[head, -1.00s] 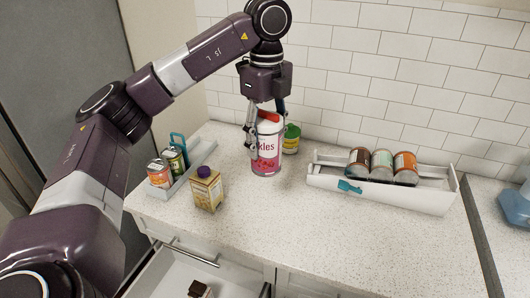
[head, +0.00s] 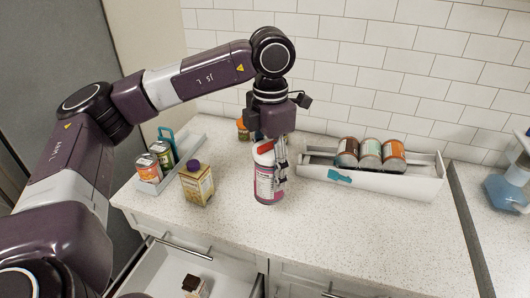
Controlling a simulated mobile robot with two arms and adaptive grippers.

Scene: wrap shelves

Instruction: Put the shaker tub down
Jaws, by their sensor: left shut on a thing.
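The shaker tub (head: 266,184) is a white and pink cylinder with a red top. It stands upright at the middle of the speckled counter (head: 330,230), and its base appears to be at the counter surface; I cannot tell whether it bears its weight there. My left gripper (head: 272,165) points down from above and is shut on the tub, with a finger along its right side. The gripper partly hides the tub's label and upper part. My right gripper does not show.
A carton with a purple cap (head: 197,184) stands left of the tub. A grey tray (head: 183,150) with cans is at the far left. A white bin (head: 400,187) with three cans lies at right. An orange-topped jar (head: 243,130) stands behind. An open drawer (head: 150,268) is below.

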